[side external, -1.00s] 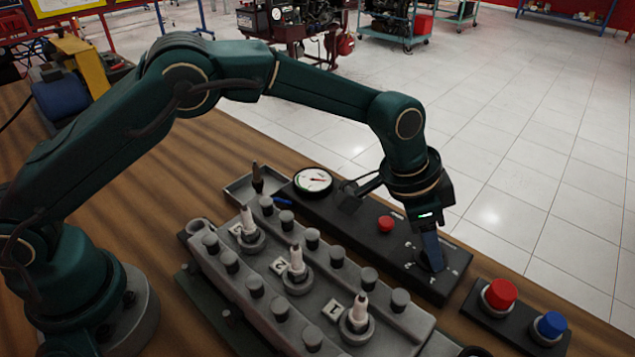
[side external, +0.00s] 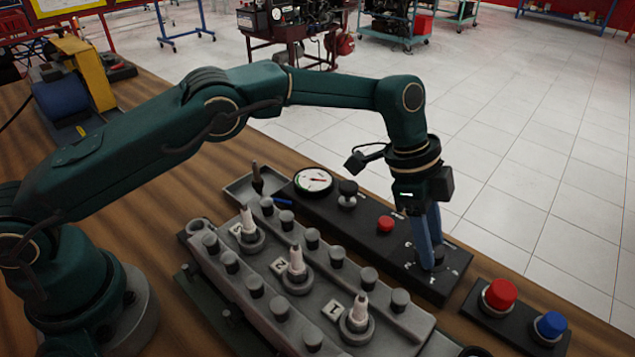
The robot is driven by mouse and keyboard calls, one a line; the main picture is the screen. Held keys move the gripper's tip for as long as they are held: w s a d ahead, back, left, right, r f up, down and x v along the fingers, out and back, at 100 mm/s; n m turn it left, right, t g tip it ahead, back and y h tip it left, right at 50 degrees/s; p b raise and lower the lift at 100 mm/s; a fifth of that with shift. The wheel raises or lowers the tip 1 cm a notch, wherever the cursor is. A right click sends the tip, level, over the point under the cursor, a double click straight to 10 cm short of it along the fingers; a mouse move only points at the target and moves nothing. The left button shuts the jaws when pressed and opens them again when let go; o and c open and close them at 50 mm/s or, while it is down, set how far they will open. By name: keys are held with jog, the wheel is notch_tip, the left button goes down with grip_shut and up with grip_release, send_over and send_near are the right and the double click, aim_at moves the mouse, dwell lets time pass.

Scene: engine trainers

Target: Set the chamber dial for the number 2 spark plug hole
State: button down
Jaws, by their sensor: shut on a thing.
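The chamber dial (side external: 439,257) is a dark knob with small white marks around it, at the right end of the long black panel (side external: 362,222). My gripper (side external: 432,262) points down over it with its two blue fingers shut on the knob. The fingers hide most of the knob, and I cannot read its setting. The grey engine head (side external: 270,273) lies in front of the panel. White spark plugs stand in it beside number tags; the number 2 plug (side external: 297,261) is in the middle and the number 1 plug (side external: 359,311) nearest.
The panel also carries a round gauge (side external: 313,180), a black knob (side external: 347,193) and a red button (side external: 386,224). A box with a red button (side external: 501,293) and a blue button (side external: 551,324) lies to the right. A small tray (side external: 240,189) stands behind the head.

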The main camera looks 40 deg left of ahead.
dwell(0.3)
jog(key=shift+c, duration=2.2)
grip_release()
jog(key=shift+v, duration=2.6)
